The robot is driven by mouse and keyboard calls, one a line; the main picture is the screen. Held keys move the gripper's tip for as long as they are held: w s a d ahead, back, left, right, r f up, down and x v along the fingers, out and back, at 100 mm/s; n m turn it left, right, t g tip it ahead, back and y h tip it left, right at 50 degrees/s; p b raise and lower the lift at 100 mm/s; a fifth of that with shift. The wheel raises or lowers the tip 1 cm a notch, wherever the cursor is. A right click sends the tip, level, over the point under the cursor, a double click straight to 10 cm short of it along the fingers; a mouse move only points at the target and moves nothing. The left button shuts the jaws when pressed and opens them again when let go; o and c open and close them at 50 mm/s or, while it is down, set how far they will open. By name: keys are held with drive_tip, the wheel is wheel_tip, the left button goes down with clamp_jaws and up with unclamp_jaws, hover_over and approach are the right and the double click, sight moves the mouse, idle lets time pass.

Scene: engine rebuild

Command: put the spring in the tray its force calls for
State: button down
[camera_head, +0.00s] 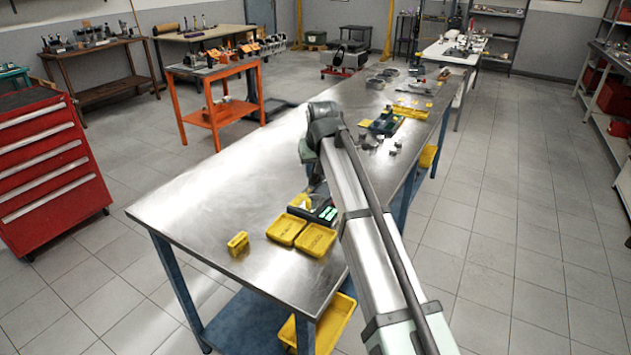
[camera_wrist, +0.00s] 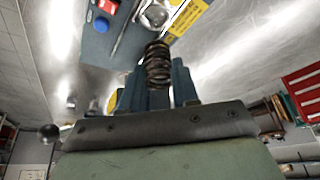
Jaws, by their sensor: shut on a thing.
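A dark coil spring (camera_wrist: 157,68) stands between the two blue-grey fingers of my gripper (camera_wrist: 157,84) in the wrist view. My gripper is shut on it. The free end of the spring is close to a round shiny metal part (camera_wrist: 154,15) on a grey device; I cannot tell whether they touch. Two yellow trays with dark lettering, the left one (camera_head: 287,229) and the right one (camera_head: 316,240), lie side by side on the bench in the head view; the lettering is too small to read. There my arm hides the gripper and spring.
The grey device (camera_wrist: 97,45) has a red switch, a blue button and a yellow label. A dark unit with green displays (camera_head: 326,213) sits behind the trays. A small yellow holder (camera_head: 238,243) stands to their left. The steel bench (camera_head: 215,195) is clear at left.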

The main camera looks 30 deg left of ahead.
wheel_tip(320, 180, up, 3)
drive_tip(key=n, duration=0.1)
hover_over(285, 226)
drive_tip(key=f, duration=0.1)
drive_tip(key=shift+s+d+f, duration=0.2)
drive_tip(key=shift+d+f, duration=0.05)
drive_tip(key=shift+f, duration=1.55)
drive_tip(key=shift+s+d+f, duration=0.2)
drive_tip(key=shift+f, duration=1.65)
drive_tip(key=shift+s+d+f, duration=0.2)
drive_tip(key=shift+d+f, duration=0.05)
drive_tip(key=shift+f, duration=1.55)
drive_tip(key=shift+f, duration=0.2)
drive_tip(key=c, duration=0.8)
unclamp_jaws()
drive_tip(key=shift+r, duration=0.15)
